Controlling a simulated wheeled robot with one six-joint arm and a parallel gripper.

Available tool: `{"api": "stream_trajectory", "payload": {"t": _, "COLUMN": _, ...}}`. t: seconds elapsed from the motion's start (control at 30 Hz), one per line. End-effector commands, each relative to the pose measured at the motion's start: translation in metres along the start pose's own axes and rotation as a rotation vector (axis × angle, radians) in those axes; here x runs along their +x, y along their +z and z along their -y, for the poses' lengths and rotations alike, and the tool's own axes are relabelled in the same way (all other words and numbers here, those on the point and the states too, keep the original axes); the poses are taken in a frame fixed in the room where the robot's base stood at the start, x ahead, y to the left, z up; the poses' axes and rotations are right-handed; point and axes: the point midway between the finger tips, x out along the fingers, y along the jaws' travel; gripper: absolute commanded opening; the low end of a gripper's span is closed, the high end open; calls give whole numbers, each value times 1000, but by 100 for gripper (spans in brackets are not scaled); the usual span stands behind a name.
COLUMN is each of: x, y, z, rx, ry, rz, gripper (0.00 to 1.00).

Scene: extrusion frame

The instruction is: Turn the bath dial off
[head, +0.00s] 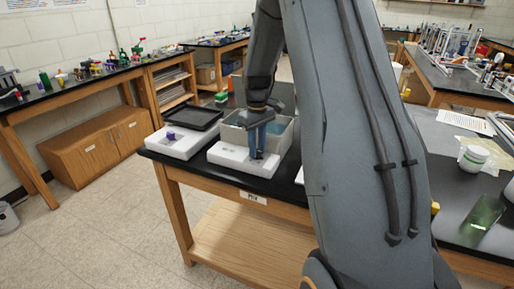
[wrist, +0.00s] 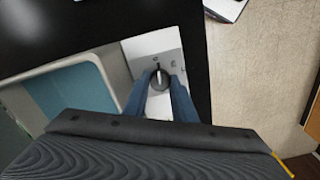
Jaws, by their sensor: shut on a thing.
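The bath has a white front base (head: 228,155) and a grey tub (head: 284,136) behind it, on the black bench. In the wrist view the dark round dial (wrist: 160,74) sits on the bath's light control panel (wrist: 148,47), with a pale pointer line and small marks around it. My gripper (head: 257,150) reaches down over the panel; its blue fingers also show in the wrist view (wrist: 160,86), one on each side of the dial, shut on it. The fingers hide the dial in the head view. The dial's exact setting is too small to read.
A white device with a purple item (head: 180,142) stands left of the bath, with a black tray (head: 195,117) behind it. The tub with teal contents (wrist: 75,98) is close to my fingers. A white jar (head: 473,158) stands on the right bench.

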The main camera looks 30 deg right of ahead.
Motion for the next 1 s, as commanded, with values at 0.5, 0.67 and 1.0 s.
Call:
{"api": "stream_trajectory", "payload": {"t": 0.5, "x": -1, "y": 0, "z": 0, "rx": -141, "ry": 0, "rz": 1, "gripper": 2}}
{"api": "stream_trajectory", "payload": {"t": 0.67, "x": -1, "y": 0, "z": 0, "rx": -143, "ry": 0, "rz": 1, "gripper": 2}}
{"api": "stream_trajectory", "payload": {"t": 1.0, "x": -1, "y": 0, "z": 0, "rx": -142, "ry": 0, "rz": 0, "gripper": 43}}
